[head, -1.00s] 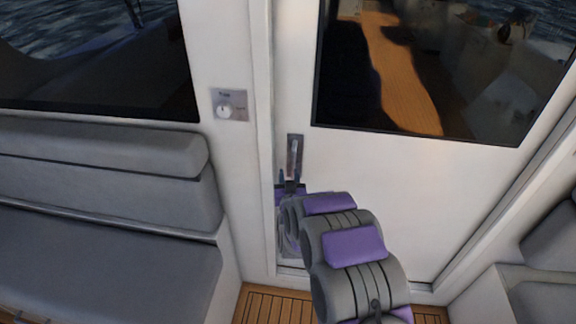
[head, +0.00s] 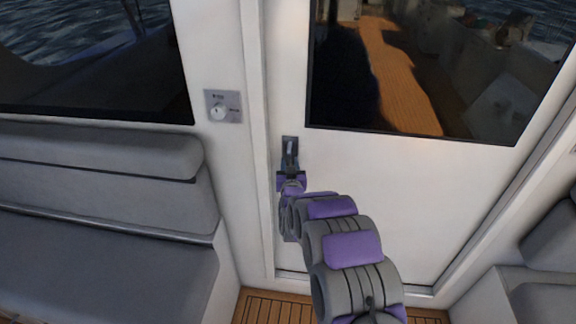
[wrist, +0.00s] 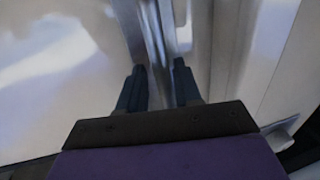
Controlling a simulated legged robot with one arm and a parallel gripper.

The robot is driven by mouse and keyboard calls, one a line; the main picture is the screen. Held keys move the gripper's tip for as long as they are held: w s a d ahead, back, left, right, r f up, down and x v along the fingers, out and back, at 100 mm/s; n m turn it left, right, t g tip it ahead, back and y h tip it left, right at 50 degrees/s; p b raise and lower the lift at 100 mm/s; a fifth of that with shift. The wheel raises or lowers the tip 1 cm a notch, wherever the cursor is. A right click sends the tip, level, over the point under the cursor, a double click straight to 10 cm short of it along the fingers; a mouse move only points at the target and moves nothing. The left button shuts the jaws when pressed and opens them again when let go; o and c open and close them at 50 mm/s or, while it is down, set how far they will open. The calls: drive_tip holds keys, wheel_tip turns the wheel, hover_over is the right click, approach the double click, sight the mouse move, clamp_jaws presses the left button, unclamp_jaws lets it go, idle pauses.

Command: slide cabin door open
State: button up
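The white cabin door (head: 400,190) has a large dark window and fills the middle and right of the head view. It appears closed in its frame. Its handle (head: 290,150) is a small metal piece in a dark recess near the door's left edge. My gripper (head: 291,170) is at the lower end of the handle and partly covers it. In the wrist view my gripper (wrist: 161,74) has its two dark fingers apart. A blurred, shiny metal strip, likely the handle (wrist: 183,25), lies just beyond the fingertips. I cannot tell whether they touch it.
A switch plate with a round knob (head: 218,112) is on the wall left of the door. A grey cushioned bench (head: 100,240) stands at the left, another seat (head: 545,240) at the right. Wooden floor (head: 270,306) shows below the door.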

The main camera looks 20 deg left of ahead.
drive_tip(key=shift+d, duration=0.1)
drive_tip(key=shift+c, duration=1.4)
drive_tip(key=shift+a+f, duration=0.1)
drive_tip(key=shift+a, duration=0.3)
clamp_jaws()
drive_tip(key=shift+d+f, duration=0.1)
drive_tip(key=shift+d, duration=0.05)
